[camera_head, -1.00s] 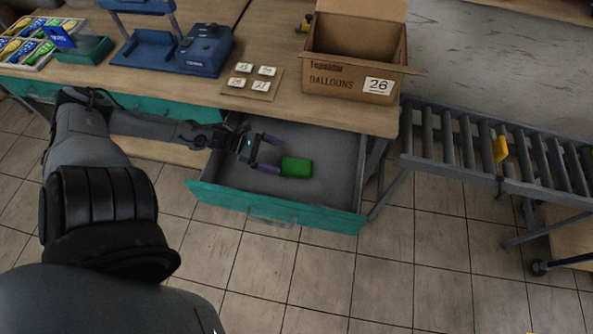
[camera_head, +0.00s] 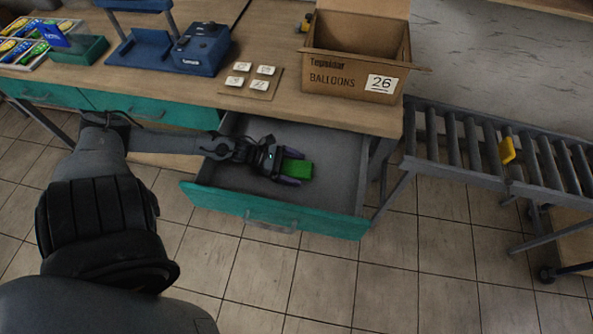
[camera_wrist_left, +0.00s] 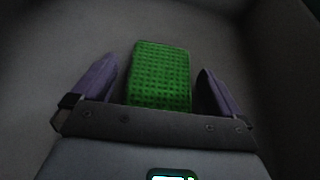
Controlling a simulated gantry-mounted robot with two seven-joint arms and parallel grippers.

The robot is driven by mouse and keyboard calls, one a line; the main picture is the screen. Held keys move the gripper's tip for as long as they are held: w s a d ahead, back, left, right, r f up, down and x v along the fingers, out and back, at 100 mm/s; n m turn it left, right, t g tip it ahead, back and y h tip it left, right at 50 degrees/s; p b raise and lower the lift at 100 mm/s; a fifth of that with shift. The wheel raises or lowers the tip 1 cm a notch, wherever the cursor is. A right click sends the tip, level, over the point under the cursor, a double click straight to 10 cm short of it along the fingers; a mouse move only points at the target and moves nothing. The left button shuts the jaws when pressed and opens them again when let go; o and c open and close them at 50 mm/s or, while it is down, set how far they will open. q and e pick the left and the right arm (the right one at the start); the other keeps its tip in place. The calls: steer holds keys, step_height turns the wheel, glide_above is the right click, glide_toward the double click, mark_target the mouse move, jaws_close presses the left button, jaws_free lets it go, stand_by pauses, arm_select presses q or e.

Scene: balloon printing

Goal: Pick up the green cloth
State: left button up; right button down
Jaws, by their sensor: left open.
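The green cloth (camera_head: 298,174) lies on the bottom of the open drawer (camera_head: 335,190). It is a small rectangular block shape with a dimpled surface, and it also shows in the left wrist view (camera_wrist_left: 161,75). My left gripper (camera_head: 290,167) is open inside the drawer, with its two purple fingers on either side of the cloth. In the left wrist view the gripper (camera_wrist_left: 158,90) shows a gap between each finger and the cloth. The near end of the cloth is at the gripper's palm. My right gripper is not in view.
The drawer's teal front (camera_head: 270,213) stands out from under the wooden table (camera_head: 200,88). A cardboard box (camera_head: 355,60) and a board with small white cards (camera_head: 252,82) are on the table above. A roller conveyor (camera_head: 490,150) is to the right.

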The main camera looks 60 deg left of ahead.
arm_select(q)
steer(key=c, duration=1)
steer(key=shift+o, duration=0.2)
